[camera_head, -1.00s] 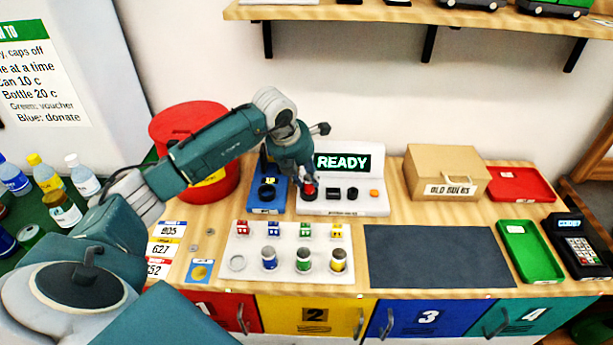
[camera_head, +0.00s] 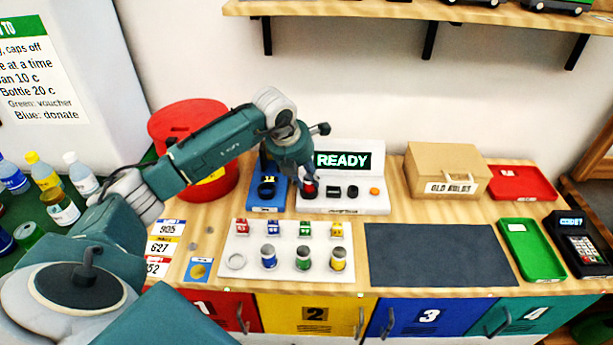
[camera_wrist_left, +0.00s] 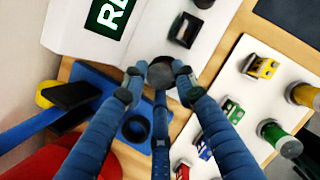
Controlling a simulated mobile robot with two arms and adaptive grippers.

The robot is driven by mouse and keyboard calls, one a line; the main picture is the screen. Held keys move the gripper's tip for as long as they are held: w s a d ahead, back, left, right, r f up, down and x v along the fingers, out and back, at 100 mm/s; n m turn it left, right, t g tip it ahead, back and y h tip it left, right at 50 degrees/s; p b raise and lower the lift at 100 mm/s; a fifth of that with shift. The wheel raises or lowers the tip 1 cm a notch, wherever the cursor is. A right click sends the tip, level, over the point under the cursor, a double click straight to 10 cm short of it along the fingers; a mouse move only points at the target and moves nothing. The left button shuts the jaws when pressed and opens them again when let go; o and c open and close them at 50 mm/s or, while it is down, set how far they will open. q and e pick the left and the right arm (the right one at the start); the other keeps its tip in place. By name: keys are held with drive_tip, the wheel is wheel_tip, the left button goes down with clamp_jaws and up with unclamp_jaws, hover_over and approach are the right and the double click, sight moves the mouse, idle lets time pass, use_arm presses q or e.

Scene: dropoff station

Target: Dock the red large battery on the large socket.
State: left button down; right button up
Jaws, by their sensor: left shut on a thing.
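The red large battery (camera_head: 310,185) is at the left end of the white dock (camera_head: 340,206), under my left gripper (camera_head: 304,178). My left gripper is shut on it from above. In the left wrist view the round grey top of the battery (camera_wrist_left: 160,73) shows between the fingertips. The large socket is hidden beneath the battery and fingers; I cannot tell whether the battery is fully seated. The battery looks upright. Two dark smaller sockets (camera_head: 334,192) are to its right, then an orange button (camera_head: 374,191). The dock's screen (camera_head: 342,161) reads READY. My right gripper is not in view.
A blue stand (camera_head: 267,205) is close on the left, with a red bin (camera_head: 181,122) behind my arm. A white board (camera_head: 240,272) in front holds several small blocks and cylinders, with one empty ring (camera_head: 236,262). A dark mat (camera_head: 440,255) is clear.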

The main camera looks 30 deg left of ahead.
use_arm(q)
drive_tip(key=shift+f, duration=0.15)
drive_tip(key=c, duration=1.6)
unclamp_jaws()
drive_tip(key=shift+c, duration=0.2)
drive_tip(key=shift+p+v, duration=1.55)
drive_tip(key=shift+v, duration=1.3)
drive_tip(key=p, duration=0.2)
approach(307, 178)
drive_tip(key=shift+s+a+r, duration=0.1)
drive_tip(key=shift+s+r, duration=0.2)
drive_tip(key=shift+r, duration=0.35)
